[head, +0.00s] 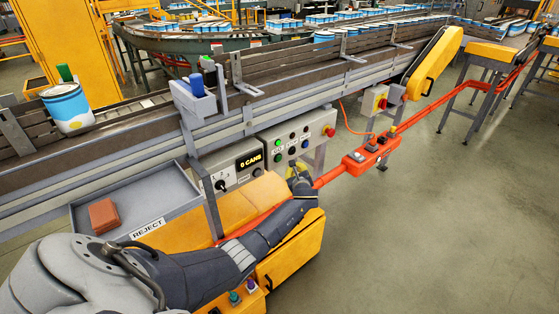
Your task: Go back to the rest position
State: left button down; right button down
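My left arm reaches in from the lower left over the yellow cabinet. Its gripper (301,183) is small at the arm's far end, in front of the control panel with coloured buttons (293,140). I cannot tell whether its fingers are open or shut, and no held thing can be made out. My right gripper is not in view.
A conveyor with metal rails (290,75) crosses behind the arm. A blue and white can (67,107) stands on it at the left. A grey reject tray (175,187) holds a reddish-brown block (104,216). A red rail (440,102) runs right; the floor there is clear.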

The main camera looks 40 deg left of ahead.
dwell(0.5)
pick_arm(q)
jog(key=s+d+f+n+g+h, duration=0.1)
jog(key=s+d+f+n+h, duration=0.2)
jog(key=f, duration=0.6)
jog(key=s+d+f+n+h, duration=0.2)
jog(key=s+d+f+n, duration=0.25)
jog(key=f, duration=0.35)
jog(key=s+d+f+n+g+h, duration=0.15)
jog(key=s+f+n, duration=0.25)
jog(key=f, duration=0.5)
jog(key=s+d+f+n+g+h, duration=0.1)
jog(key=s+d+f+n, duration=0.15)
jog(key=s+f, duration=0.7)
jog(key=s+d+f+n+g+h, duration=0.1)
jog(key=s+d+f+n+g, duration=0.15)
jog(key=s+f, duration=0.7)
jog(key=s+d+f+g, duration=0.1)
jog(key=s+d+f, duration=0.1)
jog(key=s, duration=1.3)
jog(key=s+d+f+n+g+h, duration=0.1)
jog(key=s+d+f, duration=0.1)
jog(key=s, duration=1.2)
jog(key=s+d+f+n+g, duration=0.1)
jog(key=s+f, duration=0.3)
jog(key=s, duration=1.1)
jog(key=shift+s+d+f+g, duration=0.15)
jog(key=shift+s+d+g, duration=0.2)
jog(key=shift+d+g, duration=0.2)
jog(key=shift+n, duration=0.25)
